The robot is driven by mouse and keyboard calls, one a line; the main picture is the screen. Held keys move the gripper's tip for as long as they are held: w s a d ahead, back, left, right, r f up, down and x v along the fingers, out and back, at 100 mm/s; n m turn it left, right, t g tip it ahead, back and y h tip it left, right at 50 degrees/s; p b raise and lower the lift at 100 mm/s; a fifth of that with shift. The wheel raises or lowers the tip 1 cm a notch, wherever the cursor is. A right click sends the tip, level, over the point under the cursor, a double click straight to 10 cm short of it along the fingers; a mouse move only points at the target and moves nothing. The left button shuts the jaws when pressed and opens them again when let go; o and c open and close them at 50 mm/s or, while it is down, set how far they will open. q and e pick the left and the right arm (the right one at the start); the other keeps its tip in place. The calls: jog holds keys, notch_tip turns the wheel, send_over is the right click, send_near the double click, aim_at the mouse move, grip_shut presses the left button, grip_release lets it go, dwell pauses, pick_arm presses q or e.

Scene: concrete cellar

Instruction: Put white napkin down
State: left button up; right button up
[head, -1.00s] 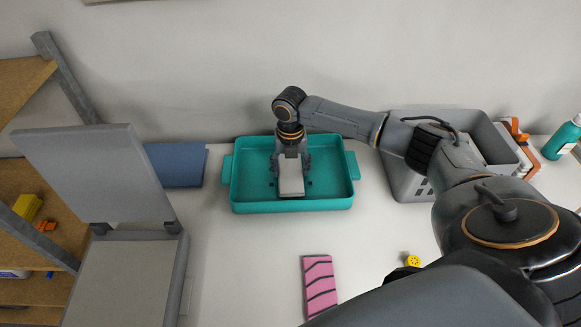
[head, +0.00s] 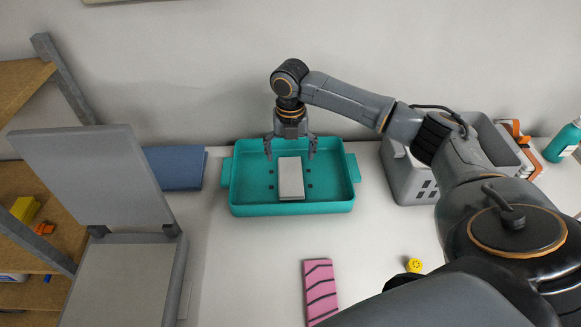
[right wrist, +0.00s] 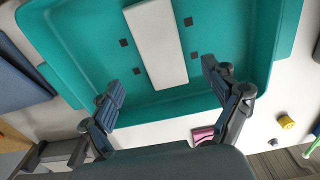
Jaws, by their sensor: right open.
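The white napkin (head: 291,178), a flat pale rectangle, lies on the floor of the teal tray (head: 290,208). My right gripper (head: 290,152) is open and empty above the tray, just behind and over the napkin and apart from it. In the right wrist view the napkin (right wrist: 156,42) lies in the teal tray (right wrist: 262,60), beyond the spread fingers of my right gripper (right wrist: 160,82). My left gripper is not in view.
A grey basket (head: 408,178) stands right of the tray, under my right arm. A blue flat item (head: 175,167) lies to the left. A pink striped block (head: 320,290) and a yellow piece (head: 414,265) lie in front. A green bottle (head: 563,142) stands far right.

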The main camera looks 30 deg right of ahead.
notch_tip(320, 180, up, 5)
jog(key=shift+r, duration=0.1)
dwell(0.7)
